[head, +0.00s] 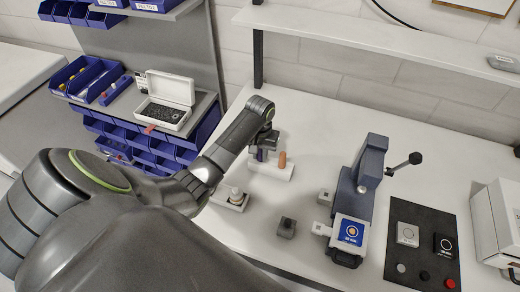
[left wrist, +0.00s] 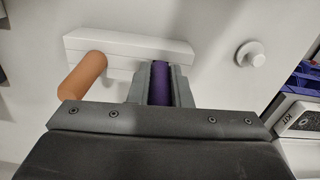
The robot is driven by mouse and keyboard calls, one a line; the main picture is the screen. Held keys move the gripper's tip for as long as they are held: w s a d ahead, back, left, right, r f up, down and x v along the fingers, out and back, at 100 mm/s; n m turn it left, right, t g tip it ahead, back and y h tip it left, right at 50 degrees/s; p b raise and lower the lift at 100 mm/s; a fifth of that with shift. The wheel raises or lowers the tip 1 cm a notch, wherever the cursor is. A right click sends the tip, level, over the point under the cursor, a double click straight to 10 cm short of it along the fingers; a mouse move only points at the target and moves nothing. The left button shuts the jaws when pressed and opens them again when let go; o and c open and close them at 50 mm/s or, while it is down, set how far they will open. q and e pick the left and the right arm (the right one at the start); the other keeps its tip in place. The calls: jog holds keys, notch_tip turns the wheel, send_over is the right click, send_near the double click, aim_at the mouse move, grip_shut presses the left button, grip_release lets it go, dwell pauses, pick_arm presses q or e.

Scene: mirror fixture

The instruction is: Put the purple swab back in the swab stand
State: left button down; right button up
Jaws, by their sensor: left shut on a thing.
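My left gripper (head: 262,150) is shut on the purple swab (left wrist: 160,84), which shows as a dark purple cylinder between the two fingers in the left wrist view. In the head view the swab (head: 260,156) is mostly hidden by the gripper. The white swab stand (head: 268,171) is a low block on the table, directly by the gripper. It also shows in the left wrist view (left wrist: 120,47), behind the fingers. An orange-brown swab (head: 282,160) stands upright at the stand's right end. I cannot tell whether the purple swab's lower end is inside the stand. My right gripper is not in view.
A small base with a pale knob (head: 236,195) sits left of the stand. A small grey block (head: 286,228) and a blue-grey lever device (head: 355,195) stand to the right. A dark mat (head: 422,240) lies farther right. Blue bins and an open white box (head: 165,102) are at left.

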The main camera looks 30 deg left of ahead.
pick_arm(q)
jog(key=shift+f, duration=0.2)
jog(key=c, duration=1.3)
grip_release()
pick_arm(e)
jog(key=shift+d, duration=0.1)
pick_arm(q)
jog(key=shift+o, duration=0.2)
